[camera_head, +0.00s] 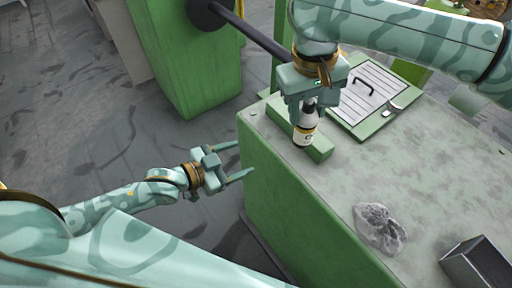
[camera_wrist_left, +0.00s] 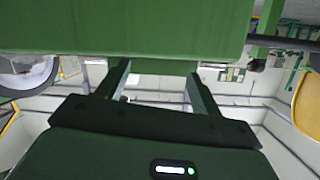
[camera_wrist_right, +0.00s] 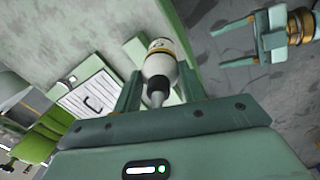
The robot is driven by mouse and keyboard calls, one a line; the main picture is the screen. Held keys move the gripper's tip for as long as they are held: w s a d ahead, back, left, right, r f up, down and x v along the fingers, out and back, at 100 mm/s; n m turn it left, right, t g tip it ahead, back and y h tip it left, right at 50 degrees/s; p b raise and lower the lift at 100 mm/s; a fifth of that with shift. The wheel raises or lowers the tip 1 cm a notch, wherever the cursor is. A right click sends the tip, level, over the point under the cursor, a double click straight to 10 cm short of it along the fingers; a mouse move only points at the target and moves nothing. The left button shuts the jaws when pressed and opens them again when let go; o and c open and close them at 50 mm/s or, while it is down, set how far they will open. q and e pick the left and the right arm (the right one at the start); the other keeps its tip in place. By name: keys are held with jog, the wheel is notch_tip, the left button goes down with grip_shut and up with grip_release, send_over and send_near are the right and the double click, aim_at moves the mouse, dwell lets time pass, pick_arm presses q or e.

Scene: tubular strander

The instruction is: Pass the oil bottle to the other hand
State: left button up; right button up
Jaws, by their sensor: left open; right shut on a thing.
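The oil bottle (camera_head: 306,131) is white with a dark cap and a dark-and-yellow band. My right gripper (camera_head: 307,104) is shut on it and holds it above the green bench. In the right wrist view the bottle (camera_wrist_right: 160,62) sits between the fingers of the right gripper (camera_wrist_right: 158,92). My left gripper (camera_head: 239,160) is open and empty, beside the bench's left side, apart from the bottle. It also shows at the upper right of the right wrist view (camera_wrist_right: 234,42). In the left wrist view nothing is between the fingers of the left gripper (camera_wrist_left: 158,85).
The bench (camera_head: 345,170) has a grey top and green sides. On it are a green bar (camera_head: 323,149) behind the bottle, a hatch with a handle (camera_head: 369,92), a crumpled clear bag (camera_head: 380,229) and a dark metal box (camera_head: 477,265). A green cabinet (camera_head: 185,60) stands behind. Floor lies open at left.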

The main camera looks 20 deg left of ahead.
aim_at(298, 136)
pick_arm(q)
jog(key=s+d+r+h, duration=0.3)
jog(key=d+r+h, duration=0.3)
jog(key=r, duration=0.6)
jog(key=shift+t+y, duration=0.3)
jog(key=shift+y, duration=0.4)
jog(key=x, duration=1.2)
jog(key=shift+s+d+r, duration=0.2)
jog(key=shift+d, duration=0.25)
jog(key=c, duration=1.2)
jog(key=shift+o, duration=0.2)
pick_arm(e)
jog(key=o, duration=1.1)
jog(key=shift+o, duration=0.2)
